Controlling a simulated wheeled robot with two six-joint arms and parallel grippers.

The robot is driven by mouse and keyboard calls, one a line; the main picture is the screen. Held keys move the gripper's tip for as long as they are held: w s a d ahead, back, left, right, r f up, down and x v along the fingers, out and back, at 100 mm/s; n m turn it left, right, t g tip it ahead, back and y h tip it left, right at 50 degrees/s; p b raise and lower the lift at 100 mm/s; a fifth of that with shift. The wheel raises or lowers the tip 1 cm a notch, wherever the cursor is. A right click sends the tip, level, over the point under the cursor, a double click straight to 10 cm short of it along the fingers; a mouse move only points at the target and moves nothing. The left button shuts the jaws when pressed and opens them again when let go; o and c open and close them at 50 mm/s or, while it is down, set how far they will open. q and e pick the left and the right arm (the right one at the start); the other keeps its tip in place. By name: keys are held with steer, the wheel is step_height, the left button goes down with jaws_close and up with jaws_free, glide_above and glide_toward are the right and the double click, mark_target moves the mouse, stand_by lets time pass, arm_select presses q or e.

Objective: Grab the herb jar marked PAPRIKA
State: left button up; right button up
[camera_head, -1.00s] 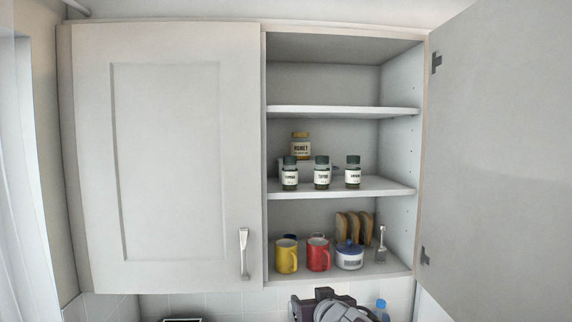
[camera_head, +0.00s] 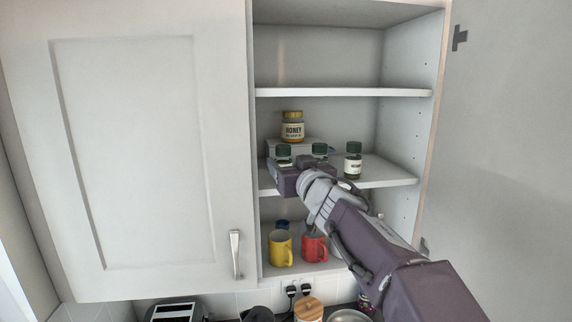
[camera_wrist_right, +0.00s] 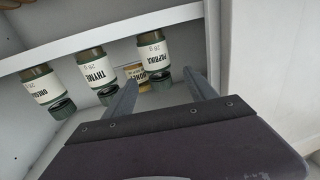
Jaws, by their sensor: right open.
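The PAPRIKA jar (camera_wrist_right: 154,50), with a white label and dark lid, appears upside down in the wrist view. In the head view its dark lid (camera_head: 284,149) shows at the left of the jar row, its lower part hidden by my right gripper (camera_head: 284,172). My right gripper is open, and in the wrist view its fingertips (camera_wrist_right: 160,80) lie to either side of the PAPRIKA jar's lid end. I cannot tell whether they touch it. My left gripper is not in view.
The THYME jar (camera_wrist_right: 96,72) and OREGANO jar (camera_wrist_right: 44,88) stand in the same row; OREGANO (camera_head: 353,160) is rightmost in the head view. A honey jar (camera_head: 292,127) stands behind. Yellow (camera_head: 280,249) and red (camera_head: 314,246) mugs are below. The open cabinet door (camera_head: 510,130) is right.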

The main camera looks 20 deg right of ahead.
mark_target(280, 159)
steer(key=w, duration=0.3)
steer(key=w+f, duration=0.1)
steer(key=w, duration=0.2)
steer(key=w+d+f, duration=0.1)
steer(key=w, duration=0.2)
steer(key=shift+w+d, duration=0.1)
steer(key=shift+w, duration=0.25)
steer(key=shift+s+r, duration=0.1)
steer(key=shift+r, duration=0.1)
steer(key=shift+s+r, duration=0.2)
steer(key=shift+s, duration=0.3)
steer(key=shift+s+r, duration=0.15)
steer(key=shift+s, duration=0.45)
steer(key=c, duration=1)
steer(key=shift+w+f, duration=0.15)
steer(key=shift+w, duration=0.25)
jaws_close()
steer(key=shift+w+f, duration=0.1)
steer(key=shift+w, duration=0.05)
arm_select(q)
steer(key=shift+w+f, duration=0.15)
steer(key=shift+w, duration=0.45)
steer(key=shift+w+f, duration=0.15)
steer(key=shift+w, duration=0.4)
